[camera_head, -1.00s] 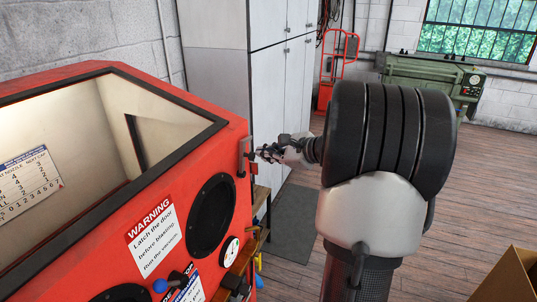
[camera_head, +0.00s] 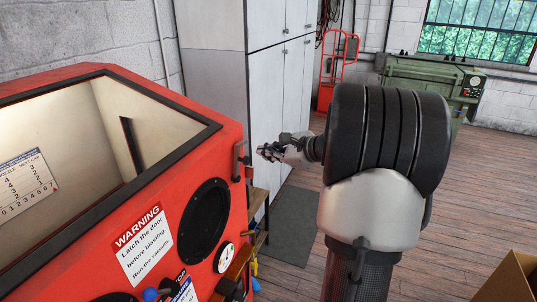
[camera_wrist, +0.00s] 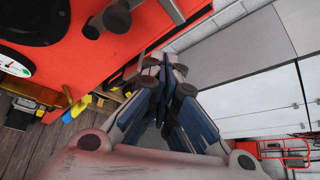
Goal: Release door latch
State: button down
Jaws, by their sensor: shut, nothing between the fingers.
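The red blasting cabinet (camera_head: 205,130) fills the left of the head view, with a window on top and a warning label about latching the door. A small grey metal latch (camera_head: 239,160) sits at its right edge. In the wrist view a grey bar with dark round ends (camera_wrist: 112,18) on the red panel appears to be this latch. My gripper (camera_head: 263,152) is just right of the latch, apart from it. In the wrist view my gripper (camera_wrist: 166,64) has its fingers together with nothing between them. Whether the latch is engaged cannot be told.
Pale tall cupboards (camera_head: 280,90) stand behind the gripper. A red hand truck (camera_head: 335,70) and a green machine (camera_head: 435,80) are at the back. A cardboard box (camera_head: 515,280) is at the lower right. Wooden floor (camera_head: 470,190) is open to the right.

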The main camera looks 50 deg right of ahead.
jog(key=s+p, duration=0.1)
jog(key=s, duration=0.8)
jog(key=shift+s+a, duration=0.4)
jog(key=shift+a, duration=0.05)
jog(key=shift+a, duration=0.1)
